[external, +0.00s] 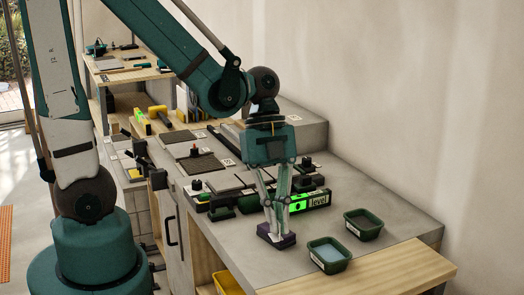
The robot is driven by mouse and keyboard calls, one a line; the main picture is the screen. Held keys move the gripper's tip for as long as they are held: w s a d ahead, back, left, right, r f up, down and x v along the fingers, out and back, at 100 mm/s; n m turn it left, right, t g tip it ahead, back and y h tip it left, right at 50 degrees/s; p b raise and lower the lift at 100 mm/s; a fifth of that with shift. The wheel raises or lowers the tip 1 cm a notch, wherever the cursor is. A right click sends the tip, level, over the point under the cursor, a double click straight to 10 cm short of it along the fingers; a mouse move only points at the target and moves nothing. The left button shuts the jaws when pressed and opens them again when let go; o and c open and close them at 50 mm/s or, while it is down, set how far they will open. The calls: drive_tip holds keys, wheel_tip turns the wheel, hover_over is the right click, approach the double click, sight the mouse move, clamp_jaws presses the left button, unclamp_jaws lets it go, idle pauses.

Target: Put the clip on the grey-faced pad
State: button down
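My gripper (275,232) points down at the front of the grey bench, with its fingertips at a small dark purple block or dish (289,241) that has a pale patch. I cannot tell whether the fingers hold it or only touch it. No clip can be made out for certain; small dark upright pieces, one with a red part (194,151), stand on the slabs. Several flat grey and dark pads lie on the bench, among them a dark-faced one (205,166). Which is the grey-faced pad is unclear at this size.
Two green trays, one with a blue inside (328,254) and one with a dark inside (363,224), stand to the right. Bare bench (395,213) lies beyond them. A yellow bin (228,284) is below the front edge.

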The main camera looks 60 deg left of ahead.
wheel_tip(320, 180, up, 3)
drive_tip(key=n+p, duration=0.1)
drive_tip(key=p, duration=0.2)
hover_over(263, 229)
drive_tip(key=w+d, duration=0.1)
drive_tip(key=w, duration=0.3)
drive_tip(key=shift+s+d+r+t, duration=0.15)
drive_tip(key=shift+d+t, duration=0.05)
drive_tip(key=shift+t, duration=0.1)
drive_tip(key=shift+f+b, duration=0.6)
drive_tip(key=shift+f, duration=2.35)
drive_tip(key=shift+f+b, duration=0.3)
drive_tip(key=shift+f, duration=1.75)
drive_tip(key=shift+f, duration=0.2)
drive_tip(key=c, duration=2.7)
unclamp_jaws()
drive_tip(key=shift+r, duration=0.2)
